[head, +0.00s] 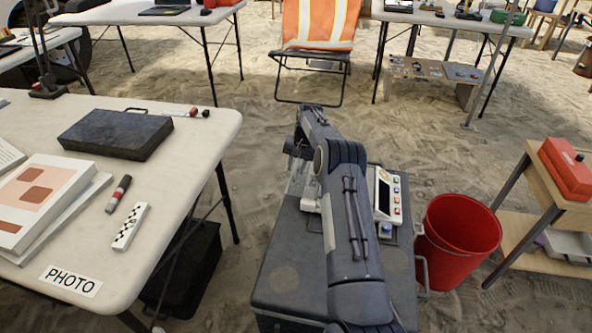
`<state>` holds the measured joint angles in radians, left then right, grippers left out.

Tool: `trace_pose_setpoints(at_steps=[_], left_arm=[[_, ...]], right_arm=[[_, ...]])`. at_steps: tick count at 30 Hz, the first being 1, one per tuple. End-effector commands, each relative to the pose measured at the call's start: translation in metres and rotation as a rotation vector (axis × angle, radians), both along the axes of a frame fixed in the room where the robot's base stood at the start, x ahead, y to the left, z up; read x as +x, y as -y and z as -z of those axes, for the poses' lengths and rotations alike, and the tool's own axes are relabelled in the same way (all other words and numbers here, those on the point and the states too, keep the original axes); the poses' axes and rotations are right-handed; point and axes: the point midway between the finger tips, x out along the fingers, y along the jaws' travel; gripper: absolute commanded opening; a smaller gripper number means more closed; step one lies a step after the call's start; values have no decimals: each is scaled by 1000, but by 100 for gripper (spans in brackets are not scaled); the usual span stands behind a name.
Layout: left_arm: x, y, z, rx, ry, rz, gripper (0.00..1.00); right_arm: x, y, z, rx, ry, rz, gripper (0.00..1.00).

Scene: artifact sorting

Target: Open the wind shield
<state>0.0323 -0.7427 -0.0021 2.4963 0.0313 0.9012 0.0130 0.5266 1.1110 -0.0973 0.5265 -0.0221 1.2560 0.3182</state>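A weighing scale with a light keypad panel (389,196) stands on a dark grey case (285,270). A clear, glassy wind shield (297,178) shows in part at the left of my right arm; the arm covers most of it and the scale's middle. My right arm reaches forward over the case. My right gripper (291,148) is at the arm's far end, by the shield's upper left side. Its fingers are small and mostly hidden, so I cannot tell whether they are open or touch the shield. My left gripper is out of view.
A white table (215,135) at left holds a black case (117,134), a marker, a scale bar and papers. A red bucket (458,240) stands right of the grey case. A wooden shelf (517,250) with a red box is at far right. Sand lies open behind the case.

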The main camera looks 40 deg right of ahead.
Motion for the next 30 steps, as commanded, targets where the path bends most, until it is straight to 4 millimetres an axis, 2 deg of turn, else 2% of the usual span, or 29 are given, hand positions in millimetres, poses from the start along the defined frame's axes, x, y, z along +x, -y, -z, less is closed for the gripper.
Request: trace_pose_setpoints(at_steps=[4, 12, 19, 30], left_arm=[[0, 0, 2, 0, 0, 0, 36], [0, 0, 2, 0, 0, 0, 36], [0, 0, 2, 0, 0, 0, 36], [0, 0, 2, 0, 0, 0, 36]], right_arm=[[2, -1, 10, -1, 1, 0, 31], [2, -1, 11, 0, 1, 0, 31], [2, -1, 11, 0, 1, 0, 1], [2, -1, 10, 2, 4, 1, 0]])
